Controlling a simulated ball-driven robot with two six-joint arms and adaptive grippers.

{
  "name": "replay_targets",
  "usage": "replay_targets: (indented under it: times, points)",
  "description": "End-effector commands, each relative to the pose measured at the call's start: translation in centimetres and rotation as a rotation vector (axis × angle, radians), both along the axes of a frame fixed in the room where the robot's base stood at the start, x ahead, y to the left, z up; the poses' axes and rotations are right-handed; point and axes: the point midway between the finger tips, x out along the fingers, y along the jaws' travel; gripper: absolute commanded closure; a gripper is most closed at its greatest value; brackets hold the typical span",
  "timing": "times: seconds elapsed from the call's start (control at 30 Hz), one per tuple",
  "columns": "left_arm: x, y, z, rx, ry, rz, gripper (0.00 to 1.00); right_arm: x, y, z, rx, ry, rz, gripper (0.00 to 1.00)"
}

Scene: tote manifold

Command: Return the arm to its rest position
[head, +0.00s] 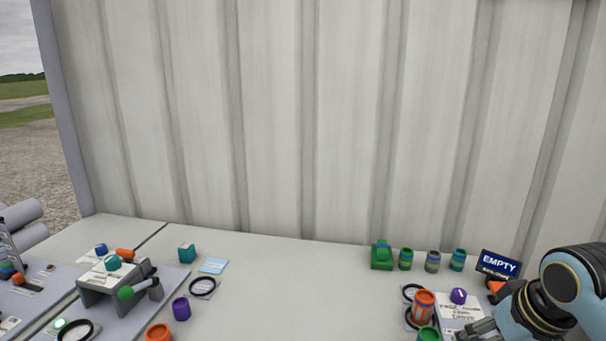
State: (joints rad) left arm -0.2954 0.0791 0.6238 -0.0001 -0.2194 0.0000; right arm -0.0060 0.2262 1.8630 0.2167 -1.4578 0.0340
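My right arm comes in from the right edge, with a blue and black wrist. Its grey gripper (476,329) points left and down at the bottom right, over or beside a white card with writing (458,313). The fingertips are small and partly cut by the bottom edge, so I cannot tell if they are open or shut. A purple knob (458,296) is on the card. My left gripper is not in view.
A green block (381,256) and several banded containers (432,262) stand along the back wall, beside an "EMPTY" sign (499,264). The middle table is clear.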

Motion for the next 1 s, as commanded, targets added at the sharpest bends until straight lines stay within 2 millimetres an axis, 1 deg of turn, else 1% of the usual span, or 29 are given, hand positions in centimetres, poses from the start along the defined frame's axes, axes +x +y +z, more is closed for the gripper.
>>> replay_targets:
  times: [0.03,0.13,0.27,0.37,0.47,0.63,0.8,1.0]
  points:
    - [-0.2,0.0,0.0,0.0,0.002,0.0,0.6,-0.8,0.2,-0.1,-0.003,0.004,0.004,0.31]
    - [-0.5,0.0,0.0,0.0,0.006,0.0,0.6,-2.2,0.6,-0.2,-0.01,0.009,0.011,0.31]
    - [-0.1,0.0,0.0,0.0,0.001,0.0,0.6,-4.4,1.1,-0.3,-0.021,0.017,0.02,0.31]
    - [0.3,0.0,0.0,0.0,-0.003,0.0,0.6,-6.5,1.6,-0.2,-0.032,0.024,0.026,0.31]
    - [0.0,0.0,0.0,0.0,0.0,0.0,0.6,-8.9,2.0,0.1,-0.043,0.033,0.032,0.31]
    - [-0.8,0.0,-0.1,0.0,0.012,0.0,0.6,-13.0,2.6,1.0,-0.062,0.045,0.038,0.31]
    - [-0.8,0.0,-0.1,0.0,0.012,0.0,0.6,-16.9,3.1,2.3,-0.078,0.059,0.037,0.31]
    - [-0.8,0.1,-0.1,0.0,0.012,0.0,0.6,-20.9,3.3,4.2,-0.098,0.072,0.031,0.31]
